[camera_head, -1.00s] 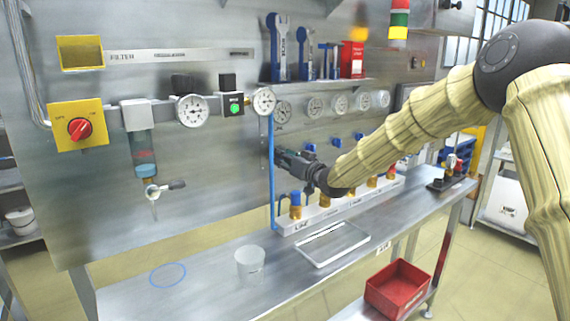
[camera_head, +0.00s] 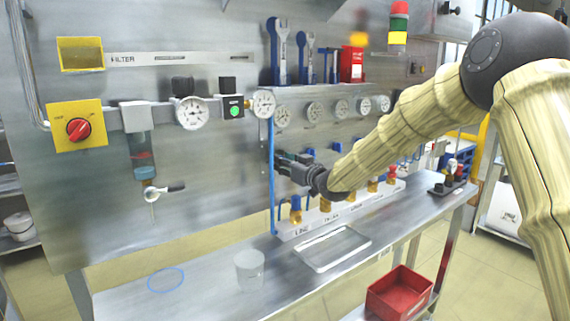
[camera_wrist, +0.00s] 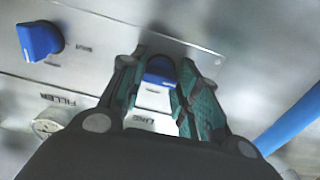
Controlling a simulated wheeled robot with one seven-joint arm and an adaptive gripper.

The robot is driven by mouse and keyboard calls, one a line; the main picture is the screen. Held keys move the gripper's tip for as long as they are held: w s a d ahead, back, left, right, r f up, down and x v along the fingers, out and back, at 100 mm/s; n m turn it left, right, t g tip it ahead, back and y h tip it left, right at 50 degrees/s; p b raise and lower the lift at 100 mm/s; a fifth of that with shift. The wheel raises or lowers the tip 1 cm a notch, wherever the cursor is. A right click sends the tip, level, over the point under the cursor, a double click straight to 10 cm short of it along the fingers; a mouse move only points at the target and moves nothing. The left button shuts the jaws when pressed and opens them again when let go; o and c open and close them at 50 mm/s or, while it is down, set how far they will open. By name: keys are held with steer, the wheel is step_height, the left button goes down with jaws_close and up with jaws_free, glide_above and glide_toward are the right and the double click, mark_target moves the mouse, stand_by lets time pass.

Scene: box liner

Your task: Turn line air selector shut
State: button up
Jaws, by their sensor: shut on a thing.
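The line air selector is a blue knob (camera_wrist: 160,70) on the metal panel. In the wrist view it sits between my two green-padded fingers, with a LINE label partly visible below it. My gripper (camera_wrist: 158,80) is shut on this knob. The fingers hide its sides, so I cannot tell how far it is turned. In the head view my gripper (camera_head: 280,160) is at the panel beside a vertical blue tube, and the knob is hidden behind it.
Another blue knob (camera_wrist: 40,40) is to the left in the wrist view. A blue tube (camera_head: 271,180) runs close beside my gripper. Below are a fitting rail (camera_head: 300,228), a clear tray (camera_head: 318,262) and a cup (camera_head: 249,270) on the bench.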

steer(key=o, duration=1)
steer(key=v, duration=1.2)
